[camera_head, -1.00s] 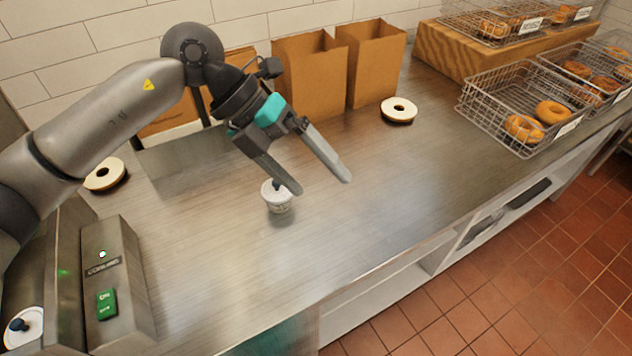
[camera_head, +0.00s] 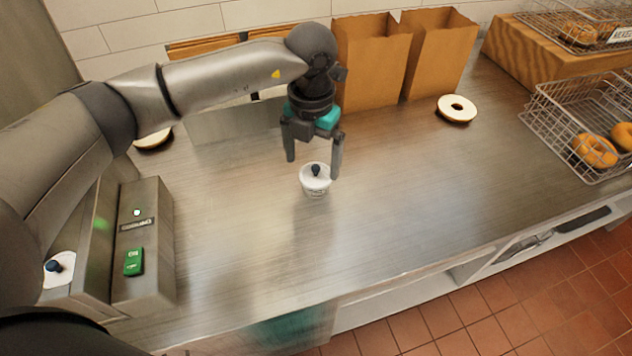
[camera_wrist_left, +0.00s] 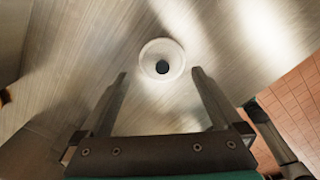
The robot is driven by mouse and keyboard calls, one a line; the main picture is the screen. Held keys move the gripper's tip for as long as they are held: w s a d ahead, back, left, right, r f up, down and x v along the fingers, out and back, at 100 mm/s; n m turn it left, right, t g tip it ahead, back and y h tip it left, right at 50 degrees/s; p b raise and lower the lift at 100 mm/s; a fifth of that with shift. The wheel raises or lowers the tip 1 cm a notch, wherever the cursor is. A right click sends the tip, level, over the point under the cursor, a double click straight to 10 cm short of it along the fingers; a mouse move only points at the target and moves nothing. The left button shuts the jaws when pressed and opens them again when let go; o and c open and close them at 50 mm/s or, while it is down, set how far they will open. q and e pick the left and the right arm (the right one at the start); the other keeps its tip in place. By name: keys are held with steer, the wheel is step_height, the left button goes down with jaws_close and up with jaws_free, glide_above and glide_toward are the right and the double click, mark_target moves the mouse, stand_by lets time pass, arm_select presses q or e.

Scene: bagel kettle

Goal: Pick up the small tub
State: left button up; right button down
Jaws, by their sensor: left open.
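The small tub (camera_head: 316,184) is a white round cup with a dark knob on its lid. It stands upright on the steel counter, near the middle of the head view. My left gripper (camera_head: 314,168) is open, fingers pointing down, above and just behind the tub. In the left wrist view the tub (camera_wrist_left: 162,60) lies just beyond the two open fingertips (camera_wrist_left: 160,74), between their lines, with nothing held. My right gripper is not in view.
Two brown paper bags (camera_head: 370,65) stand behind the gripper. A white-topped bagel (camera_head: 457,109) lies to the right, near wire baskets (camera_head: 575,140). A steel box with a green button (camera_head: 133,262) stands at left, beside another white lid with a dark knob (camera_head: 59,267). The counter front is clear.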

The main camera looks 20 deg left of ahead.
mark_target(314, 168)
arm_select(q)
steer(key=f, duration=0.5)
steer(key=shift+d+f, duration=0.2)
steer(key=shift+f, duration=0.1)
steer(key=shift+c, duration=0.2)
steer(key=shift+r, duration=0.1)
steer(key=c, duration=1.2)
